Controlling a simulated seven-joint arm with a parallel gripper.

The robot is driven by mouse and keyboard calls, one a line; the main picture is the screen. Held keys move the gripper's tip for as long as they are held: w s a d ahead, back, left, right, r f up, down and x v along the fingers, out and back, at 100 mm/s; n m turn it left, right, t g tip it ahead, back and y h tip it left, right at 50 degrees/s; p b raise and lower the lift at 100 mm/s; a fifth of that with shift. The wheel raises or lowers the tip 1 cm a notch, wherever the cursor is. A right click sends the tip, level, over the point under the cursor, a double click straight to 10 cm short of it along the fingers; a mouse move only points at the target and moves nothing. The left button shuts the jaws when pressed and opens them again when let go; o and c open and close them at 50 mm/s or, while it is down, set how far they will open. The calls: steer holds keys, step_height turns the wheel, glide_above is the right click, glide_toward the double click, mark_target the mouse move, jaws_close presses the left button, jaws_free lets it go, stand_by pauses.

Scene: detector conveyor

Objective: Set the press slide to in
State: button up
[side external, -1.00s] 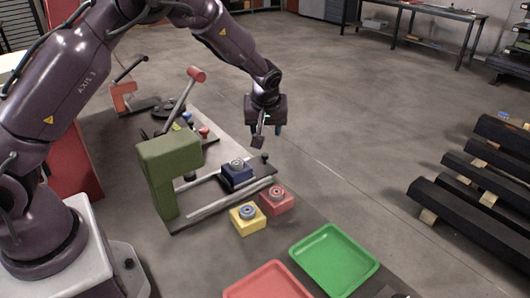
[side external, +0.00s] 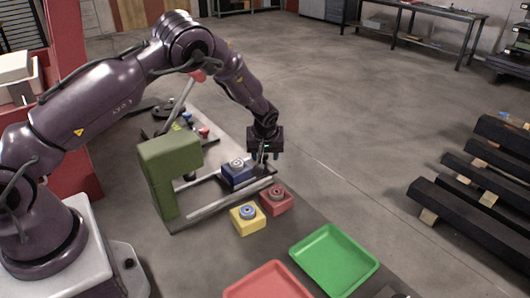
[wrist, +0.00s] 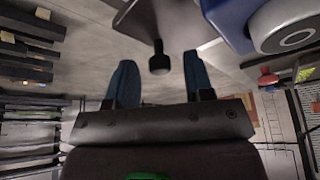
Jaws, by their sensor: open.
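The press has a green C-shaped frame (side external: 165,165) with two grey rails (side external: 232,203) running out from it. A blue block (side external: 238,178) with a round metal top sits on the slide between the rails, outside the frame; its edge also shows in the wrist view (wrist: 235,22). My gripper (side external: 265,157) points down at the slide's outer end. In the wrist view, a black knob (wrist: 159,62) on the slide's end stands between my two open blue fingers, with gaps on both sides. The side view mostly hides the knob behind my gripper.
A yellow block (side external: 247,220) and a red block (side external: 276,203) stand close beside the near rail. A green tray (side external: 368,274) and a red tray (side external: 267,268) lie in front. A red lever knob (side external: 197,76) rises behind the press.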

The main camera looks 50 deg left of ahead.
mark_target(237, 164)
jaws_close()
steer(key=s, duration=0.9)
jaws_free()
steer(key=v, duration=1.3)
